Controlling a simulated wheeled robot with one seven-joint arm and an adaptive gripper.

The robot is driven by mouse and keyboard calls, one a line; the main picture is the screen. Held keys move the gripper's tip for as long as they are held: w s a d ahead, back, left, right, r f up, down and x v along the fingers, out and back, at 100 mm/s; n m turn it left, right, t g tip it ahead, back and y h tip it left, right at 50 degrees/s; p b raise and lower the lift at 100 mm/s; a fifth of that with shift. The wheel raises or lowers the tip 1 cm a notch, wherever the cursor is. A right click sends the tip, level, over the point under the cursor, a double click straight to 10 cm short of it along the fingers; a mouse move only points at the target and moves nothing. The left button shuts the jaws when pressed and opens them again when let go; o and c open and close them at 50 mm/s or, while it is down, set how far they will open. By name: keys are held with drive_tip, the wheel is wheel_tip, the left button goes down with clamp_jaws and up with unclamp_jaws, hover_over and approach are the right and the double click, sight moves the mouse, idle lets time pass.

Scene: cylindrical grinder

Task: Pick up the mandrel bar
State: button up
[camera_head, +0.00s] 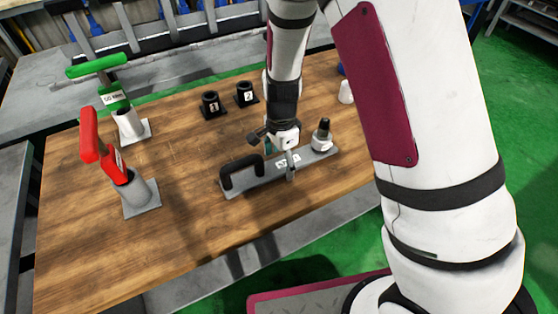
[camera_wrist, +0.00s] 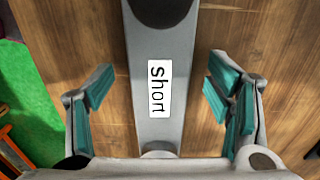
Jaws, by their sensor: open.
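The grey bar (camera_head: 266,179), which I take to be the mandrel bar, lies on the wooden table with a white label. It has a black handle-like loop at its left end and a black-topped grey piece (camera_head: 322,136) at its right end. In the wrist view the bar (camera_wrist: 152,45) runs top to bottom, and the label reads "short". My gripper (camera_head: 284,166) is over the middle of the bar, pointing down. In the wrist view its teal-padded fingers (camera_wrist: 163,97) are open, one on each side of the bar with gaps between. The exact height above the bar is unclear.
A red-handled tool (camera_head: 91,136) and a green-handled tool (camera_head: 97,68) stand in grey holders at the left. Black holders labelled 1 (camera_head: 211,104) and 2 (camera_head: 246,93) stand behind. The front left of the wooden table (camera_head: 85,245) is clear. My arm hides the right side.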

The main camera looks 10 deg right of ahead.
drive_tip(key=shift+f, duration=0.2)
clamp_jaws()
drive_tip(key=shift+r, duration=0.1)
